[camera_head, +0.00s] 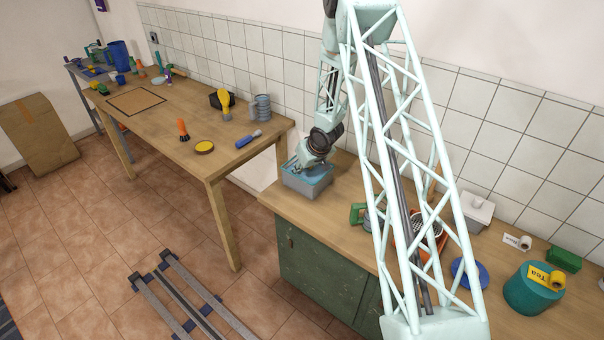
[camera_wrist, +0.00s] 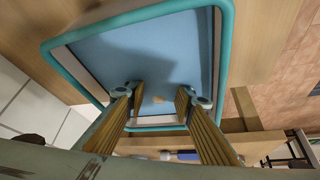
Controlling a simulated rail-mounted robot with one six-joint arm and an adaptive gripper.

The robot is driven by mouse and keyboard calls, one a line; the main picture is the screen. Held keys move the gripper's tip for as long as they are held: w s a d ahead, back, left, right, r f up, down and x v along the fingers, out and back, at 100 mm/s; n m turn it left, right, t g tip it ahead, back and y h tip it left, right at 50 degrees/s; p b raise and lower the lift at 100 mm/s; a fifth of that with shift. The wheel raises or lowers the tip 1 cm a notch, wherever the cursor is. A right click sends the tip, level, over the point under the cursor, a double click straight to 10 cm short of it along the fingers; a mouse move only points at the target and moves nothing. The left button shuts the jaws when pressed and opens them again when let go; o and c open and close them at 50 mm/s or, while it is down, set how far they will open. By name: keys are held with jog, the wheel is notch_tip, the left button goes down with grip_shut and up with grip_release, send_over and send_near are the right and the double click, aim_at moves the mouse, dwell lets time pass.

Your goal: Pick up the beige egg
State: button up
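My gripper (camera_wrist: 161,94) is open, with its two ribbed fingers apart and pointing into a container. The container is a grey box with a teal rim (camera_wrist: 226,42) and a blue inside; in the head view it is the box (camera_head: 307,186) at the left end of the green cabinet's worktop.
To the right on the worktop (camera_head: 335,207) are a green-handled item (camera_head: 356,213), a red-orange container (camera_head: 408,252), a white box (camera_head: 479,212), a blue disc (camera_head: 470,273) and a teal tea canister (camera_head: 531,289). The tiled wall is close behind. A wooden table (camera_head: 165,125) with tools stands left.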

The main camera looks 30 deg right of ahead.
notch_tip(320, 180, up, 9)
jog(key=p, duration=0.3)
dwell(0.6)
jog(key=shift+a, duration=0.1)
